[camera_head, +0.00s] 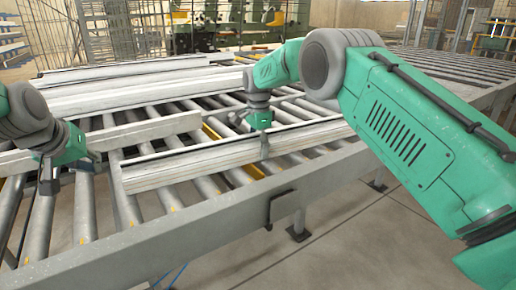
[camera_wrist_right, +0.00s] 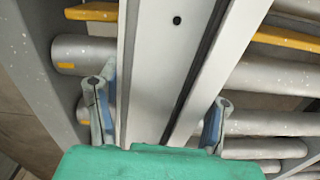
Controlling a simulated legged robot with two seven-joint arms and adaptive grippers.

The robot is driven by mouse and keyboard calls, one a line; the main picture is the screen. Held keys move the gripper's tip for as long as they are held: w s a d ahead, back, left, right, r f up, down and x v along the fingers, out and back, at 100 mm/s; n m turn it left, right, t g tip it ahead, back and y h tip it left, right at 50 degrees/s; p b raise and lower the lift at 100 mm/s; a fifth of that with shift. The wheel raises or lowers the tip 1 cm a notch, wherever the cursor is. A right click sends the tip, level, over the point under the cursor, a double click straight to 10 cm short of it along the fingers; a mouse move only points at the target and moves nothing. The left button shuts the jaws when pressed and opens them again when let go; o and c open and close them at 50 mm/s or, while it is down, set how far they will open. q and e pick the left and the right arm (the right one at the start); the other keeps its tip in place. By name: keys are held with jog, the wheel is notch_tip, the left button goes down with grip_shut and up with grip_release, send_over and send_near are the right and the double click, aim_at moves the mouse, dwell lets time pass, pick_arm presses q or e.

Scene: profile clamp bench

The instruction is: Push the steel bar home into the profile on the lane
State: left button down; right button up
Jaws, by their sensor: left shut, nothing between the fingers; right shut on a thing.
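The pale profile (camera_head: 190,171) lies on the rollers of the lane, with a dark slot along its top. It also shows in the right wrist view (camera_wrist_right: 150,75), with a small dark hole in it. My right gripper (camera_head: 254,132) is shut on the profile, with one finger on each side; the fingers also show in the wrist view (camera_wrist_right: 158,118). My left gripper (camera_head: 64,174) is shut and empty, left of the profile's left end and apart from it. I cannot make out the steel bar as a separate piece in either view.
A long pale rail (camera_head: 150,131) lies behind the profile and passes behind my left gripper. More long pale profiles (camera_head: 140,92) lie at the back. The lane's grey front beam (camera_head: 220,220) runs along the near side. Bare rollers (camera_head: 84,210) lie left of the profile.

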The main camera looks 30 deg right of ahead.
jog(key=o, duration=1.8)
jog(key=shift+c, duration=0.2)
notch_tip(320, 180, up, 12)
jog(key=shift+w, duration=0.2)
jog(key=shift+f, duration=0.1)
